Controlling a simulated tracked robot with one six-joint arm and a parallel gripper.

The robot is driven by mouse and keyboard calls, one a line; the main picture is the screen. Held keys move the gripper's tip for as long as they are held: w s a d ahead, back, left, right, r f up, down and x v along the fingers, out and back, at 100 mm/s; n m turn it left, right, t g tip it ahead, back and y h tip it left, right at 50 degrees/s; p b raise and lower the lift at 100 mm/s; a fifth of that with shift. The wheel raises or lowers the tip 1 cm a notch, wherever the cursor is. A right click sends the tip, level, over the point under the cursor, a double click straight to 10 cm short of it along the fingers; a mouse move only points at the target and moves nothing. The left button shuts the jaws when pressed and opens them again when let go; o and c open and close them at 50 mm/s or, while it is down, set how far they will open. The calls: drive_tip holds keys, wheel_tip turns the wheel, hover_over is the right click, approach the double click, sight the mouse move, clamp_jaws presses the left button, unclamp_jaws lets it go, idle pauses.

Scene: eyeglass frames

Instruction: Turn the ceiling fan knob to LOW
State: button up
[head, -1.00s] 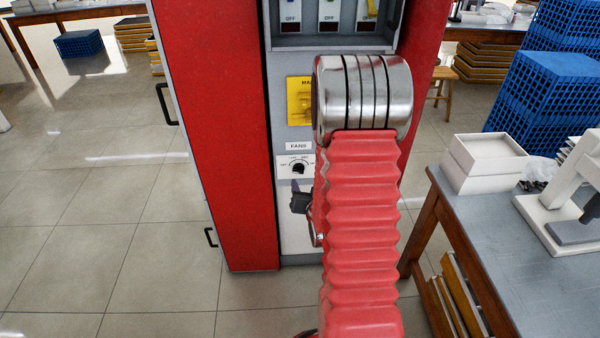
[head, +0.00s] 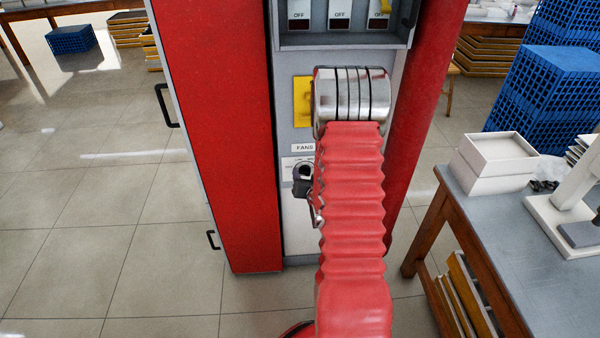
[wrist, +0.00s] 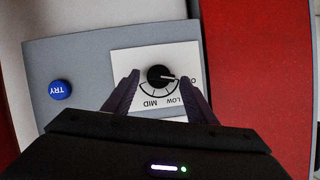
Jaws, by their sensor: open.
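The fan knob (wrist: 160,75) is round and black with a white pointer line. In the wrist view it sits on a white plate (wrist: 125,62) with upside-down labels LOW, MID and a partly hidden one starting with O. The pointer faces right, toward the O label. My gripper (wrist: 162,79) is open, with one finger on each side of the knob and visible gaps between. In the head view my gripper (head: 303,182) is in front of the plate below the FANS label (head: 303,148) and hides the knob.
A blue TRY button (wrist: 60,90) is left of the plate in the wrist view. A yellow panel (head: 302,100) and several OFF switches (head: 340,15) sit higher on the red cabinet (head: 215,140). A table (head: 480,235) with white boxes (head: 495,160) stands right.

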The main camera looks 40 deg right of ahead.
drive_tip(key=shift+w+d+f, duration=0.15)
drive_tip(key=shift+w+d, duration=0.05)
drive_tip(key=shift+c, duration=0.2)
drive_tip(key=shift+w+a, duration=0.1)
drive_tip(key=c, duration=0.9)
